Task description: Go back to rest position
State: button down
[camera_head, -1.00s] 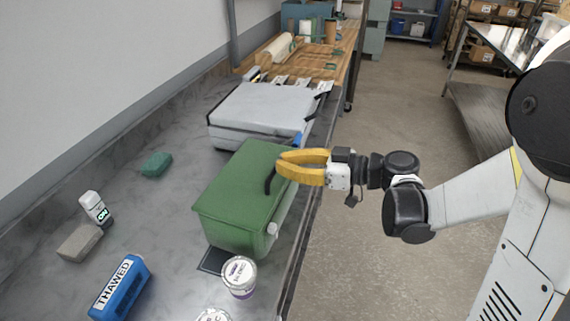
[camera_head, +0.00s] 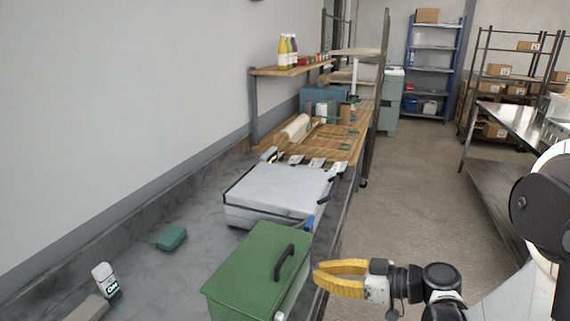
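My gripper (camera_head: 316,277) has yellow fingers and shows in the head view at the lower right, just right of the green box. The fingers are spread with a gap between them, and nothing is held. The green box (camera_head: 250,268) stands on the grey counter with its lid closed and a dark handle (camera_head: 284,262) on top. The fingertips are beside the lid's right side and look apart from the handle. My arm runs off the lower right of the picture.
A grey case (camera_head: 275,193) lies behind the box on the counter (camera_head: 205,215). A green sponge (camera_head: 171,238) and a white bottle (camera_head: 105,281) are at left. A wooden worktop (camera_head: 330,142) is farther back. Open floor (camera_head: 420,200) lies right of the counter; a metal table (camera_head: 510,120) stands beyond.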

jog(key=s+d+r+m+h, duration=0.2)
jog(key=s+d+m+h, duration=0.2)
jog(key=s+m+h, duration=0.1)
jog(key=s+d+r+m+h, duration=0.2)
jog(key=s+d+m+h, duration=0.2)
jog(key=s+m+h, duration=0.2)
jog(key=s+h, duration=0.2)
jog(key=s, duration=0.2)
jog(key=shift+s+d, duration=0.3)
jog(key=shift+d, duration=0.05)
